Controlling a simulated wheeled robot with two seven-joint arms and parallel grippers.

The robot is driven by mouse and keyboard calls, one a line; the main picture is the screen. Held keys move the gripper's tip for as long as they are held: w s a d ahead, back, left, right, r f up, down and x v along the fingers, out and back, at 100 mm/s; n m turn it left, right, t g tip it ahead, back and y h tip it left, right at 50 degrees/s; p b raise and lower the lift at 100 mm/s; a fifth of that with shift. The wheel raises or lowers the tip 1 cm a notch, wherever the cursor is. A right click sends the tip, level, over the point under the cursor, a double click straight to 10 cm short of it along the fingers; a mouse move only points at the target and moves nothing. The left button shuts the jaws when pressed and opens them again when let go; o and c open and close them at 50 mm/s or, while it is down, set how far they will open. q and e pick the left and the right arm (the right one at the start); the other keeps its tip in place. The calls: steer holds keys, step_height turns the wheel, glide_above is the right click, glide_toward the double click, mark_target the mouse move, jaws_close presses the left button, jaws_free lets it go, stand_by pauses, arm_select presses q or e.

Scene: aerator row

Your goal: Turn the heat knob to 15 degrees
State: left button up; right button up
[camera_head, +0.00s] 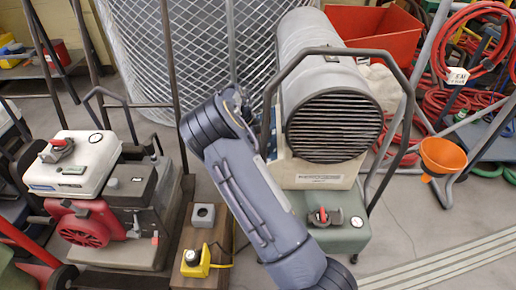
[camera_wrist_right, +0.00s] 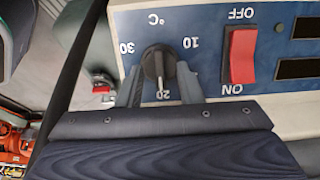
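The heat knob (camera_wrist_right: 158,66) is black and sits on a blue panel (camera_wrist_right: 210,50) in the right wrist view, where the lettering is upside down. The numbers 10, 20 and 30 with °C surround it. Its ridge appears to point at the 20. My right gripper (camera_wrist_right: 160,75) has one finger on each side of the knob, spread about as wide as its disc; whether they touch it is unclear. In the head view my right arm reaches across the front of the grey heater (camera_head: 330,110), and its gripper and the knob are hidden. My left gripper is not in view.
A red OFF/ON switch (camera_wrist_right: 240,56) is right beside the knob. A dark tubular frame (camera_head: 392,68) arches around the heater. A red-and-white engine machine (camera_head: 85,175) stands left, and an orange funnel (camera_head: 442,155) is at right.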

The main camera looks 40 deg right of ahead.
steer(key=shift+c, duration=0.2)
jaws_close()
steer(key=shift+r+p, duration=0.1)
steer(key=shift+p, duration=0.5)
steer(key=n+p, duration=0.3)
steer(key=p, duration=0.1)
steer(key=shift+w+d+r+n+g+y+p, duration=0.1)
steer(key=shift+r+n+g+y+p, duration=0.05)
steer(key=shift+n+g+y+p, duration=0.2)
steer(key=n+p, duration=0.2)
steer(key=n, duration=0.1)
steer(key=shift+w+f+n+g+p, duration=0.15)
steer(key=shift+f+n+g+p, duration=0.05)
steer(key=shift+n+g+p, duration=0.1)
steer(key=shift+w+f+n+g+p, duration=0.1)
steer(key=shift+n+g+p, duration=0.15)
steer(key=shift+n, duration=0.7)
steer(key=shift+f+n+g+p, duration=0.1)
steer(key=shift+n+p, duration=0.25)
steer(key=shift+n, duration=0.55)
